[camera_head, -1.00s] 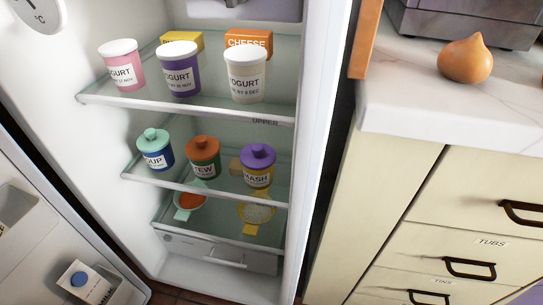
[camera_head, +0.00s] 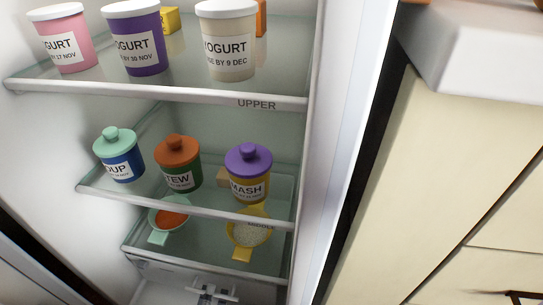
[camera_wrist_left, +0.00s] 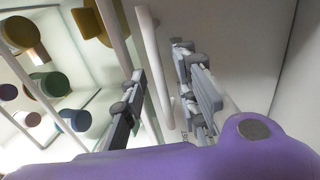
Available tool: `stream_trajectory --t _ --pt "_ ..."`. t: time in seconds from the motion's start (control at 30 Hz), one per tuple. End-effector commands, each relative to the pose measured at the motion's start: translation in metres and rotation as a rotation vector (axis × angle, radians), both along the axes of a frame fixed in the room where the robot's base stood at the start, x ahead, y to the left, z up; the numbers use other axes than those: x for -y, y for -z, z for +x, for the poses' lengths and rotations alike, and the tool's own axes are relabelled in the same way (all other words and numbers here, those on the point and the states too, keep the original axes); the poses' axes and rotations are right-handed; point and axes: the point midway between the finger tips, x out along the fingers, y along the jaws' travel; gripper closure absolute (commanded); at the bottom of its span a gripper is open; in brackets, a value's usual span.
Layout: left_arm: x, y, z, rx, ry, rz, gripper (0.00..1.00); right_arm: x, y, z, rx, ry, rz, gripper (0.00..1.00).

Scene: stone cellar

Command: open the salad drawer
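The salad drawer (camera_head: 165,270) is at the bottom of the open fridge, under the lowest glass shelf. In the head view its front is cut off by the lower picture edge. My left gripper (camera_head: 215,293) shows there at the bottom edge, in front of the drawer. In the left wrist view, my left gripper (camera_wrist_left: 162,100) is open, with one finger on each side of a pale bar handle (camera_wrist_left: 152,60). The fingers appear apart from the bar; I cannot tell whether either touches it. My right gripper is not in view.
Yogurt tubs (camera_head: 136,40) stand on the upper shelf (camera_head: 200,92). Lidded jars (camera_head: 178,165) stand on the shelf below, and handled bowls (camera_head: 248,230) lie under them. The fridge side wall (camera_head: 345,150) and cream cabinets (camera_head: 430,200) bound the right side.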

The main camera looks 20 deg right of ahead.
Motion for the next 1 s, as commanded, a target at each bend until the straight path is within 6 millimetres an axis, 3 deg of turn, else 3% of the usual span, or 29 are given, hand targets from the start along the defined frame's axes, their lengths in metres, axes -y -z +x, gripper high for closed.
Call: stream_trajectory --t 0.37,0.6,1.0 --pt "0.0051 -0.0015 0.0067 -0.001 0.000 0.001 0.72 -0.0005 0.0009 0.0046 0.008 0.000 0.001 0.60" --pt "0.0050 -0.0014 0.0065 -0.001 0.000 0.001 1.00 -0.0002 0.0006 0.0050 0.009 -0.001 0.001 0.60" --pt "0.0037 -0.0011 0.0036 -0.002 0.000 0.001 1.00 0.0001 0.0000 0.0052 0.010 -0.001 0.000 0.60"
